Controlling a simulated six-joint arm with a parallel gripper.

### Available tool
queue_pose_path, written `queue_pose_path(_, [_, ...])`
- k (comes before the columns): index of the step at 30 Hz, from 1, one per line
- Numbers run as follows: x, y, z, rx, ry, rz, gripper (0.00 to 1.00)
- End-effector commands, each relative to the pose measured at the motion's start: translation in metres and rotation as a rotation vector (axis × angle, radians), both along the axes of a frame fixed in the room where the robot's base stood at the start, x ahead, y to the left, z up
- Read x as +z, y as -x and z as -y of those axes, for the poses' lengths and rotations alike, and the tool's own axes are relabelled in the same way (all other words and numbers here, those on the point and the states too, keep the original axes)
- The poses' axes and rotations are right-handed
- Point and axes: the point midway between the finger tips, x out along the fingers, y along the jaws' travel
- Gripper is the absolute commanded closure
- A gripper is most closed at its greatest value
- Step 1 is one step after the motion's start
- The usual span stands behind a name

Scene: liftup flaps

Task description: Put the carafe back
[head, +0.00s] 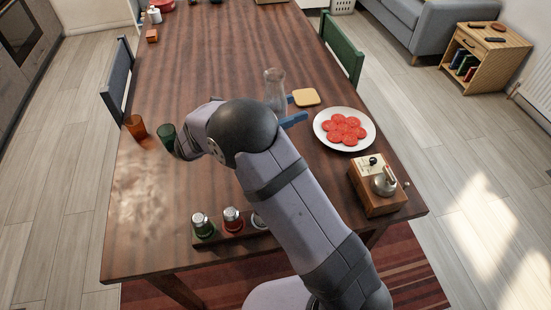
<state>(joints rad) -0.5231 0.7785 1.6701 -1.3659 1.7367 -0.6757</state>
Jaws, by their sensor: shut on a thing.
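The carafe (275,87) is a clear glass vessel with a narrower neck, standing upright near the middle of the table in the head view. Its lower part is partly hidden by my wrist, so I cannot tell whether its base touches the table. My gripper (297,108) has blue fingers that show at the carafe's right side, one farther back and one nearer. It is shut on the carafe, though the contact itself is mostly hidden behind my arm.
A wooden grinder box (376,198) stands front right. Green (167,134) and orange (136,127) cups are left. A jar rack (238,238) is in front.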

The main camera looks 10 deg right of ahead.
Motion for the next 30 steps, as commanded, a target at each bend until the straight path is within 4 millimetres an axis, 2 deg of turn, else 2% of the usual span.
queue_pose_path(5, [-0.013, 0.000, 0.000, 0.002, 0.002, 0.000, 0.89])
queue_pose_path(12, [-0.048, -0.001, 0.000, 0.003, 0.002, -0.001, 0.89])
queue_pose_path(15, [-0.057, -0.001, 0.000, 0.003, 0.002, 0.001, 0.89])
queue_pose_path(23, [-0.064, -0.001, 0.000, 0.003, 0.002, 0.001, 0.89])
queue_pose_path(30, [-0.089, -0.001, 0.000, 0.003, 0.002, 0.000, 0.89])
